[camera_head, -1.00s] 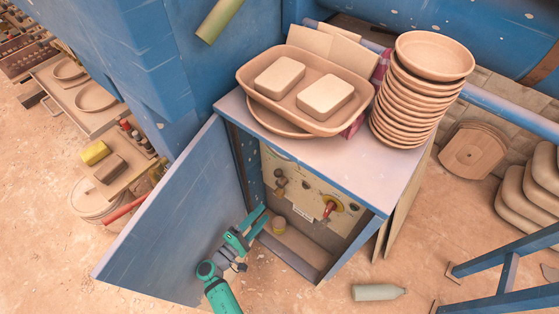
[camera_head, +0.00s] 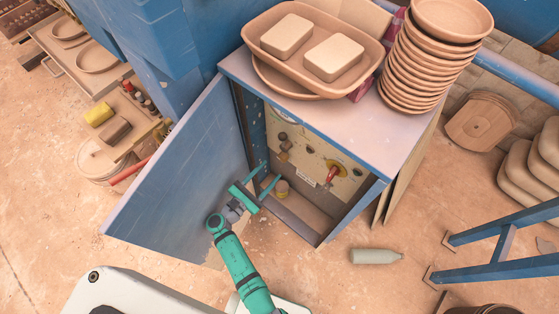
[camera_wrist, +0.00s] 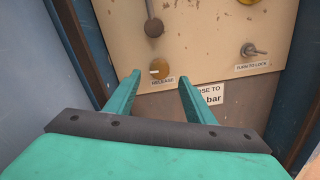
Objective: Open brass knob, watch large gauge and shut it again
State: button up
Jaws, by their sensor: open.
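The brass knob (camera_wrist: 158,68) sits low on the beige panel (camera_wrist: 200,40), above a RELEASE label, in the wrist view. My gripper (camera_wrist: 158,80) is open, its fingers pointing at the panel with the knob showing between the tips; they look apart from it. In the head view my gripper (camera_head: 271,178) reaches into the open blue cabinet. A small yellowish round thing (camera_head: 282,187) near the fingertips may be the same knob. A pale round edge (camera_head: 285,114) under the cabinet top may be the large gauge; its face is mostly hidden.
A dark ball-ended lever (camera_wrist: 154,28) hangs above the knob; a toggle (camera_wrist: 252,49) is to its right. A red handle (camera_head: 332,175) juts from the panel. The open cabinet door (camera_head: 180,180) stands left of my arm. A bottle (camera_head: 375,256) lies on the floor.

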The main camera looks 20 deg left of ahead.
aim_at(281, 160)
jog(key=shift+x, duration=3.45)
jog(key=c, duration=1.1)
